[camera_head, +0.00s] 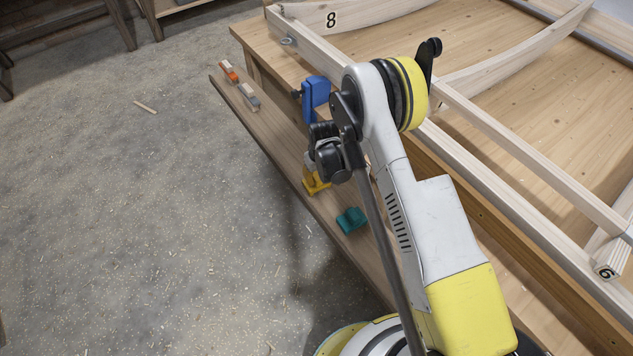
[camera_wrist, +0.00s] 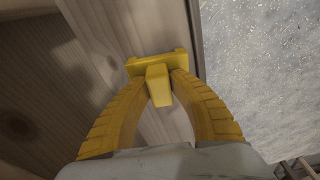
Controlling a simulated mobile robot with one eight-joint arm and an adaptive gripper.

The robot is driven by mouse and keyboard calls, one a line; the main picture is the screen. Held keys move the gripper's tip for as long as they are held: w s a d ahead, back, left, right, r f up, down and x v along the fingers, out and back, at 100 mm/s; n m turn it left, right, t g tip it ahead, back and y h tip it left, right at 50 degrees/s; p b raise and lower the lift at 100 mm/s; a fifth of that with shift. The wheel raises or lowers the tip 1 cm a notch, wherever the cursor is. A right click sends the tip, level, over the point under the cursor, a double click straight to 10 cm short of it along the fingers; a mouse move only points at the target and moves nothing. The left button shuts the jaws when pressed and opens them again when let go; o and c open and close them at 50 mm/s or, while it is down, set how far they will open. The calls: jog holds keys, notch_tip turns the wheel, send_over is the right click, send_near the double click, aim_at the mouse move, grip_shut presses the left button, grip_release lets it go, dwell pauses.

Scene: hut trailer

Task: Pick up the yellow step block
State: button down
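The yellow step block (camera_head: 317,186) sits on the long wooden plank in the head view, partly hidden by my gripper above it. In the wrist view, the block (camera_wrist: 157,72) shows a wide base and a narrower raised part that points toward my palm. My gripper (camera_wrist: 160,84) has two yellow ribbed fingers that curve inward. Their tips close in on both sides of the raised part and appear to touch it. In the head view, my gripper (camera_head: 310,172) is down at the block. I cannot see a clear gap under the block.
A workbench with a wooden frame (camera_head: 480,120) rises on the right. The concrete floor (camera_head: 130,220) lies open on the left.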

aim_at(317, 176)
dwell(0.4)
notch_tip(317, 176, up, 10)
jog(key=p, duration=0.4)
dwell(0.3)
